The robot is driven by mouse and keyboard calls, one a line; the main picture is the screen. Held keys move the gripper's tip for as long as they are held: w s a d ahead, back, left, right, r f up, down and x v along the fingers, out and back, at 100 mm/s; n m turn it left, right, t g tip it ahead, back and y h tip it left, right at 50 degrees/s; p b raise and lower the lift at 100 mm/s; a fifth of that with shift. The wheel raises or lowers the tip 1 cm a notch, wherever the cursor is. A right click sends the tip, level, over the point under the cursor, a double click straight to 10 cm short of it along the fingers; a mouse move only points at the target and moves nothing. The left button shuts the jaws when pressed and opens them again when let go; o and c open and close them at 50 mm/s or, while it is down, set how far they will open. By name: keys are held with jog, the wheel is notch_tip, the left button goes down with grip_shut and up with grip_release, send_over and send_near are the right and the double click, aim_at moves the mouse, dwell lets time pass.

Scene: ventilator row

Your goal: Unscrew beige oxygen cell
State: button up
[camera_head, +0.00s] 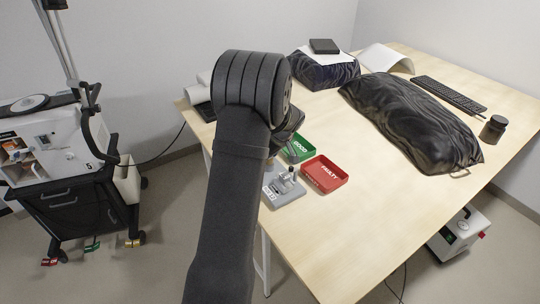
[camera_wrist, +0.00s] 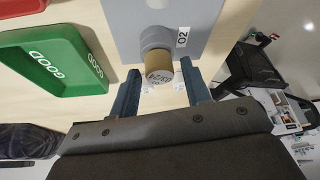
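The beige oxygen cell (camera_wrist: 158,63) sits in a round grey socket on a grey fixture (camera_wrist: 121,18) labelled O2. Its printed end face points towards my wrist camera. My gripper (camera_wrist: 160,66) is open, with one blue finger on each side of the cell's outer end. A narrow gap shows between the cell and each finger, so I see no contact. In the head view the fixture (camera_head: 284,196) stands at the table's near left edge. There my arm hides most of my gripper, and the cell is too small to make out clearly.
A green GOOD tray (camera_head: 299,148) and a red FAULTY tray (camera_head: 324,172) lie close beside the fixture. A black-covered bulky object (camera_head: 410,120) fills the table's middle right. A ventilator on a cart (camera_head: 62,150) stands left. The table's front is clear.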

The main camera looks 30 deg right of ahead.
dwell(0.3)
jog(key=m+h, duration=0.1)
jog(key=m, duration=0.3)
jog(key=shift+a+h, duration=0.15)
jog(key=shift+h, duration=0.25)
jog(key=m, duration=0.2)
jog(key=m+h, duration=0.1)
jog(key=m, duration=0.1)
jog(key=shift+a+m+h, duration=0.1)
jog(key=shift+m+h, duration=0.2)
jog(key=shift+m, duration=0.1)
jog(key=shift+w+g, duration=0.1)
jog(key=shift+g, duration=0.2)
jog(key=m+g+h, duration=0.1)
jog(key=m, duration=0.3)
jog(key=shift+w+m, duration=0.1)
jog(key=shift+m, duration=0.2)
jog(key=shift+a+m+g+h, duration=0.1)
jog(key=shift+m+g+h, duration=0.25)
jog(key=shift+m, duration=0.8)
jog(key=shift+m+g+h, duration=0.15)
jog(key=shift+m+g, duration=0.4)
jog(key=shift+m, duration=0.6)
jog(key=shift+w+d, duration=0.15)
jog(key=shift+d, duration=0.15)
